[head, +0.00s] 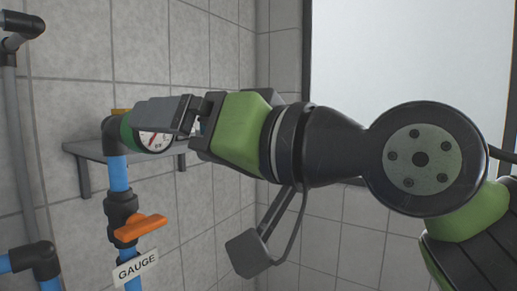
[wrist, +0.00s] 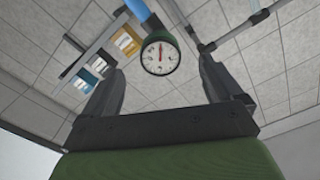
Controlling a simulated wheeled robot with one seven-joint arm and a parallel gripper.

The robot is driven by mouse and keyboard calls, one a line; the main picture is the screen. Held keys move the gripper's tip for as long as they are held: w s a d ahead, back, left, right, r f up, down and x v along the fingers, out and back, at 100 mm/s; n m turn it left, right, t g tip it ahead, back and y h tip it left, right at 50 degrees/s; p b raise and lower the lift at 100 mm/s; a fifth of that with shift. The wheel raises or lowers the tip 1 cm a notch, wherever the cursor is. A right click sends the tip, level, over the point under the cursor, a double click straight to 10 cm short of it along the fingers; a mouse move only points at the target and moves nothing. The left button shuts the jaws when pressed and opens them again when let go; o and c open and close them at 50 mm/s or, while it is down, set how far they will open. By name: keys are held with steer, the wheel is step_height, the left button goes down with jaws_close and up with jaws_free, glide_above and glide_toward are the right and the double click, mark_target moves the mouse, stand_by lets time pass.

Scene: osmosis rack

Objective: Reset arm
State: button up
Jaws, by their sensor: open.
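My gripper (wrist: 158,95) is open and empty in the wrist view, its two dark fingers spread apart. A round gauge (wrist: 160,54) with a white face and red needle shows beyond and between the fingertips. In the head view my arm reaches left across the picture, and my gripper (head: 160,114) is side-on, partly covering the gauge (head: 153,140). From these views I cannot tell the exact distance between fingers and gauge; nothing is held.
A blue pipe (head: 119,174) with an orange valve handle (head: 140,228) and a "GAUGE" label (head: 137,266) stands below the gauge. A grey shelf (head: 88,150) is behind. More pipes (head: 12,130) run at far left. The wrist view shows several coloured items on a shelf (wrist: 104,40).

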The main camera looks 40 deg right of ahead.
steer(key=v, duration=1)
steer(key=w+a+f+n+g+h+b, duration=0.1)
steer(key=w+a+f+g+h, duration=0.15)
steer(key=f, duration=0.85)
steer(key=w+a+f+g+h+b, duration=0.1)
steer(key=w+a+f+g+b, duration=0.2)
steer(key=f, duration=0.8)
steer(key=s+f+g+h, duration=0.1)
steer(key=f+g, duration=0.2)
steer(key=f, duration=0.8)
steer(key=s+f+n+g+h, duration=0.1)
steer(key=s+f+g, duration=0.1)
steer(key=f, duration=1)
steer(key=shift+s+d+f+g, duration=0.2)
steer(key=shift+d+f+g, duration=0.05)
steer(key=shift+d+g, duration=0.25)
